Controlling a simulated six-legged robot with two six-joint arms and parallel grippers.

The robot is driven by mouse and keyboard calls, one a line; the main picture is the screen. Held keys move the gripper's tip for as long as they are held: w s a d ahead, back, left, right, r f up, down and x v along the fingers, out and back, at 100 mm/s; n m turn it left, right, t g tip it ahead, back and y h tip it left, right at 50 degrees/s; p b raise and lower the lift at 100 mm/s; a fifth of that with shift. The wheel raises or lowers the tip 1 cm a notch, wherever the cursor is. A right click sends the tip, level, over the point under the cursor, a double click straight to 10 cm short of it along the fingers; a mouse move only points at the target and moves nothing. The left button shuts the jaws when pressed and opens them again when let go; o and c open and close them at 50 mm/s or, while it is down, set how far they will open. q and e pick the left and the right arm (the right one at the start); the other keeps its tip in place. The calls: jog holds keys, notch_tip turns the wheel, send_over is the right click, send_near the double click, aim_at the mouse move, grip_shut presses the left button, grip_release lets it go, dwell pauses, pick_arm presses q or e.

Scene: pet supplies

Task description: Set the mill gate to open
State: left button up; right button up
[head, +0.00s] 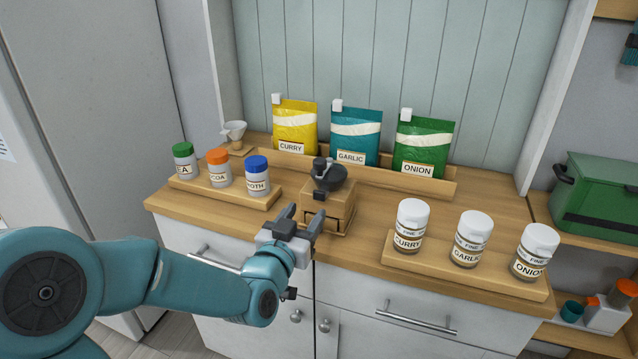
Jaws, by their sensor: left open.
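A small wooden mill (340,208) with a dark round top (325,178) stands near the middle of the wooden counter, close to its front edge. A dark knob or lever shows on its top; I cannot tell which part is the gate or how it is set. My left gripper (302,220) is in front of the mill and a little left of it, with its dark fingers apart and empty. It covers the mill's lower left part, and I cannot tell whether it touches it. My right gripper is not in view.
Jars with green, orange and blue lids stand on a wooden tray (215,195) at left. White-lidded jars stand on another tray (460,268) at right. Yellow, teal and green bags stand behind, with a small funnel (234,130) at back left. A green box (600,195) is far right.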

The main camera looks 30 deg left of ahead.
aim_at(318, 195)
pick_arm(q)
jog(key=p+x, duration=0.1)
jog(key=x, duration=0.7)
jog(key=shift+w+f, duration=0.1)
jog(key=shift+w, duration=0.15)
